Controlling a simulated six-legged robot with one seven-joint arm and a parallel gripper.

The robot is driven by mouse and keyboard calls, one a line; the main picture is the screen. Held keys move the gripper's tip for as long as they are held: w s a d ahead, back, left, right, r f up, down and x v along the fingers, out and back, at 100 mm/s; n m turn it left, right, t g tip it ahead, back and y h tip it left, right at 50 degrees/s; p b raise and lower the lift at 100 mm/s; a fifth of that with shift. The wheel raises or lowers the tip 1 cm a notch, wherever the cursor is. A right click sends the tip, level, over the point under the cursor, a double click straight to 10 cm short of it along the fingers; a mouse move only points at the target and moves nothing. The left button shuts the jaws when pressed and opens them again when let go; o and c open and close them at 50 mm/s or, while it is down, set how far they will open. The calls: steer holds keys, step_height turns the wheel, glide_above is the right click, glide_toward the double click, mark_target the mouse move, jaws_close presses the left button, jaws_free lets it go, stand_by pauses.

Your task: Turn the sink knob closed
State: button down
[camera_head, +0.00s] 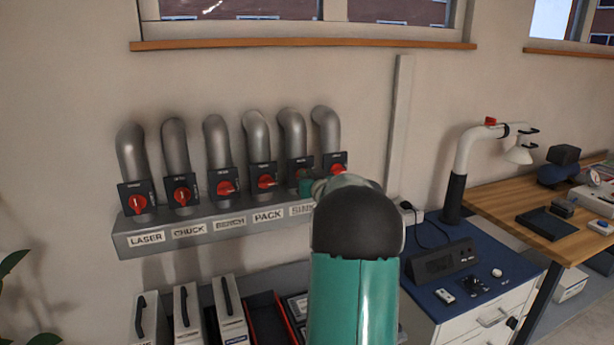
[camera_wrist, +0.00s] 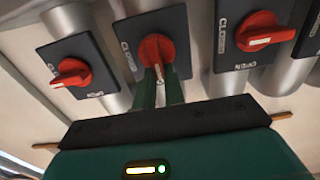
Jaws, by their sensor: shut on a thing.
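The sink knob is the red rotary handle (camera_wrist: 157,52) on a dark plate in the middle of the wrist view. Its white stripe points down between my fingers. The plate is lettered along its left side. In the head view its dark plate (camera_head: 297,163) shows above the partly covered SINK label (camera_head: 301,210); the red handle is hidden there by my gripper (camera_head: 305,186). In the wrist view the two green fingers of my gripper (camera_wrist: 161,88) are shut on the lower part of the handle, one on each side.
Similar red knobs stand on both sides, one at left (camera_wrist: 72,72) and one at right (camera_wrist: 258,32). Grey pipes rise behind them from a labelled ledge (camera_head: 150,245). Upright cases (camera_head: 186,310) stand below. A blue-topped cabinet (camera_head: 425,293) and wooden bench (camera_head: 490,205) are at right.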

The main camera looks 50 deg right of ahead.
steer(key=shift+m, duration=0.3)
steer(key=shift+s+d+f+m, duration=0.15)
steer(key=shift+d+f+m, duration=0.15)
steer(key=shift+m, duration=2.55)
steer(key=shift+s+d+f+m, duration=0.25)
steer(key=shift+f+m, duration=0.1)
steer(key=shift+m, duration=2.55)
steer(key=shift+s+d+f+m, duration=0.1)
steer(key=shift+d+f+m, duration=0.2)
steer(key=shift+m, duration=2.55)
steer(key=shift+f, duration=0.1)
steer(key=c, duration=1.5)
jaws_free()
steer(key=v, duration=1.3)
steer(key=shift+s+a, duration=0.25)
steer(key=shift+s, duration=0.05)
